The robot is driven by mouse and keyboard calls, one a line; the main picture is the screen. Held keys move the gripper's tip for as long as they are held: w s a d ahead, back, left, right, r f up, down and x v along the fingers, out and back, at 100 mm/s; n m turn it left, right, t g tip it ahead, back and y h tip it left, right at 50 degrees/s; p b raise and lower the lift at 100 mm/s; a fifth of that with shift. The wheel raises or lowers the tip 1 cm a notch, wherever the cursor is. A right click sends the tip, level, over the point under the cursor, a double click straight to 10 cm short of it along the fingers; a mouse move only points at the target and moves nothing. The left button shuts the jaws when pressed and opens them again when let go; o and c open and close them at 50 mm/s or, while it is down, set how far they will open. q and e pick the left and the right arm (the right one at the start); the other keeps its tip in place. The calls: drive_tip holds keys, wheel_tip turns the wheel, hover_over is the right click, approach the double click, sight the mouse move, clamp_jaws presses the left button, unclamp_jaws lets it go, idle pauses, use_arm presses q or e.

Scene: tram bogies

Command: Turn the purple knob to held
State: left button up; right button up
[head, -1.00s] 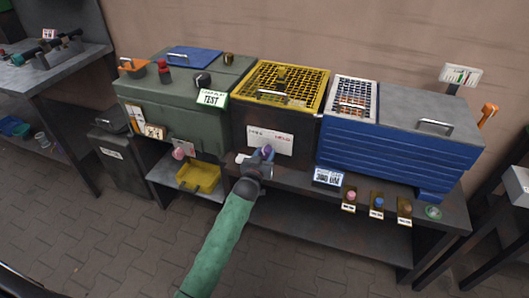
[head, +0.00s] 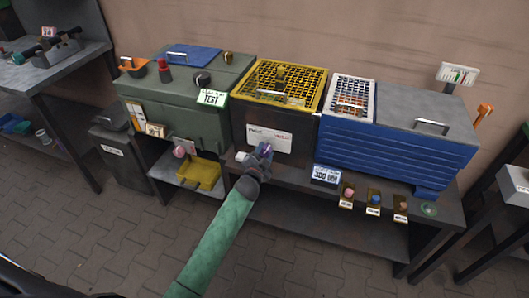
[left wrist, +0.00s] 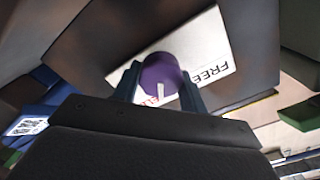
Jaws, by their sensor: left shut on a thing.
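The purple knob (left wrist: 158,72) sits on a white label plate (left wrist: 203,48) on the front of the dark box with the yellow mesh top. In the left wrist view the knob is between my two fingers, and a white pointer line on it points toward the bottom of the picture. The plate reads FREE in black; red lettering beside the knob is partly covered. In the head view my left gripper (head: 264,153) is shut on the knob, and little of the knob (head: 268,149) shows. The plate (head: 270,139) shows above the gripper. My right gripper is not in view.
A green box (head: 185,108) stands left and a blue ribbed box (head: 390,138) right of the yellow mesh lid (head: 285,82). Small coloured buttons (head: 375,199) line the bench edge at right. A yellow bin (head: 200,175) sits on the lower left shelf.

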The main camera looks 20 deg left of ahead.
use_arm(q)
drive_tip(key=shift+m, duration=0.8)
drive_tip(key=o, duration=1)
drive_tip(key=shift+d, duration=0.1)
